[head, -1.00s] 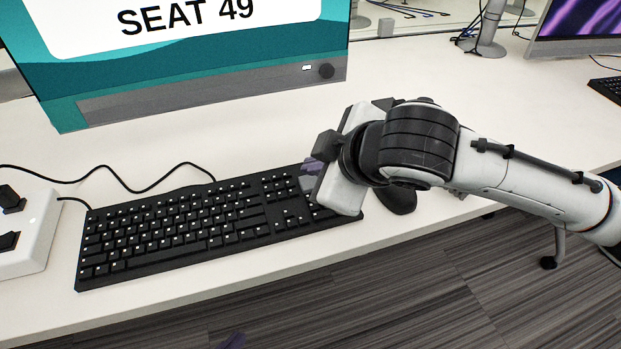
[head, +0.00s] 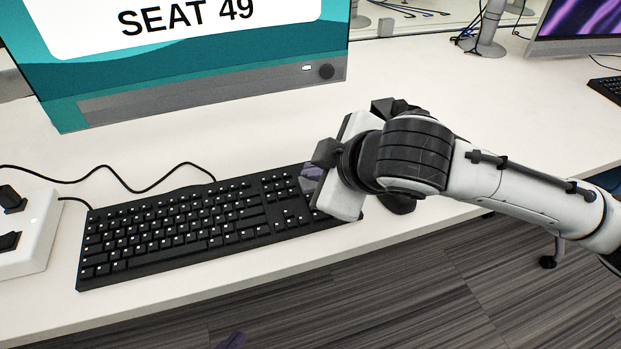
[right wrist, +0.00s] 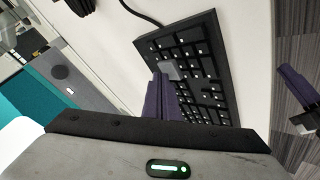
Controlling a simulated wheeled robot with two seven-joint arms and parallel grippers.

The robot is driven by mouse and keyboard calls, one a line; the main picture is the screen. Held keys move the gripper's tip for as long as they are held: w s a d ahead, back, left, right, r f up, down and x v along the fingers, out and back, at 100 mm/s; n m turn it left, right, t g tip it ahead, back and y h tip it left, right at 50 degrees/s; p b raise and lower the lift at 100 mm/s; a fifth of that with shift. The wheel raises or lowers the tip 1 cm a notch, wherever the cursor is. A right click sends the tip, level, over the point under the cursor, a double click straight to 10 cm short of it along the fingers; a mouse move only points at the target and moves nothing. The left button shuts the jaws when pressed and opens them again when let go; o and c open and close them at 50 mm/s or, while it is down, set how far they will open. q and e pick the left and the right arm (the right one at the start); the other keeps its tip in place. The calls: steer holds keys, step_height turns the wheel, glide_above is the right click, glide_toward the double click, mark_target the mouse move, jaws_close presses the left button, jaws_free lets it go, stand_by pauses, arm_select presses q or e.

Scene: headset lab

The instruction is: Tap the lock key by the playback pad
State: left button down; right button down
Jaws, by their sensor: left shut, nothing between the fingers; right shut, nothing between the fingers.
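The black keyboard (head: 170,235) lies on the white desk, and its right end is partly hidden by my right gripper. My right gripper (head: 311,174) is shut and empty, with its purple fingers over the right-hand key block. In the right wrist view the fingers (right wrist: 161,90) reach over the keys of the keyboard (right wrist: 205,55). A lighter grey patch (right wrist: 171,70) shows at the fingertips; I cannot tell which key it covers, or whether there is contact. The lock key cannot be made out. Only the purple tip of my left gripper (head: 232,341) shows at the bottom edge, over the floor.
A dark mouse (head: 400,204) sits right of the keyboard, partly behind my right gripper. A monitor (head: 210,95) reading SEAT 49 stands behind. A white box (head: 32,235) with black plugs is at left. Cables run behind the keyboard. Bare desk (head: 530,110) lies to the right.

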steer(key=shift+f, duration=0.35)
steer(key=shift+r, duration=0.1)
stand_by(0.4)
steer(key=shift+r+p, duration=0.8)
steer(key=shift+p, duration=0.35)
step_height(320, 180, up, 5)
steer(key=p, duration=0.6)
steer(key=shift+r, duration=0.1)
